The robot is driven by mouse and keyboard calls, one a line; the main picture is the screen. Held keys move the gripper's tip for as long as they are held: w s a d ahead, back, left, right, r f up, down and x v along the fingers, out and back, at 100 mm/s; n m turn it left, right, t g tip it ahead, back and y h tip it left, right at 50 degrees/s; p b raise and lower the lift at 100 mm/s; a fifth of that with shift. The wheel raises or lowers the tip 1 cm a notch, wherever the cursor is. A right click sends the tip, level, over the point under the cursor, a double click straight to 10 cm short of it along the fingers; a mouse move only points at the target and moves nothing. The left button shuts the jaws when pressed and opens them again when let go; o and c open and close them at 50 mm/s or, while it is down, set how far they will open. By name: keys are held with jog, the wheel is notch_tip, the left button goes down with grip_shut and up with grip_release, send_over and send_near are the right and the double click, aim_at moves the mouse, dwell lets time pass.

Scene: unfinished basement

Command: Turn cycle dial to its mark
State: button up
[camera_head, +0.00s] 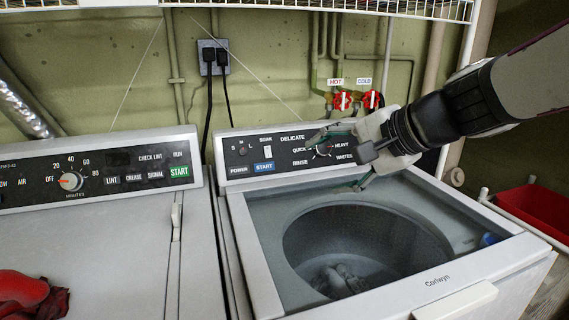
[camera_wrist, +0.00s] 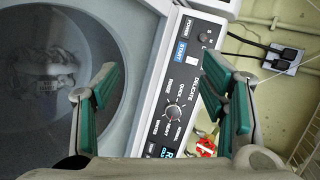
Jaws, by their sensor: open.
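The cycle dial (camera_head: 323,148) is a small dark round knob on the washer's black control panel, ringed by the labels DELICATE, QUICK, RINSE, HEAVY and WHITES. It also shows in the wrist view (camera_wrist: 173,112), with light tick marks around it. I cannot tell which label it points to. My gripper (camera_head: 336,161) reaches in from the right, in front of the panel. In the wrist view my gripper (camera_wrist: 158,66) has its two teal-padded fingers wide apart. The dial appears between them and clear of both. Nothing is held.
The washer (camera_head: 262,270) shows its round drum with some laundry inside. A dryer (camera_head: 120,240) with its own dial stands on the left, with red cloth on top. Red hot and cold valves (camera_head: 342,100) and an outlet (camera_head: 212,57) are on the wall behind. A wire shelf hangs above.

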jog(key=w+d+f+m+t+b, duration=0.2)
jog(key=w+m+b, duration=0.1)
jog(key=w, duration=0.4)
jog(key=w+d+f+m+t+b, duration=0.2)
jog(key=w+d+f+m+b, duration=0.1)
jog(key=w, duration=0.3)
jog(key=m+t+h+b, duration=0.1)
jog(key=m+t+b, duration=0.15)
jog(key=m, duration=0.25)
send_near(324, 148)
jog(key=shift+g, duration=0.25)
jog(key=x, duration=0.4)
jog(key=b+x, duration=0.1)
jog(key=x, duration=0.3)
jog(key=shift+w+r, duration=0.15)
jog(key=shift+w, duration=0.1)
jog(key=shift+c, duration=0.2)
jog(key=c, duration=1.1)
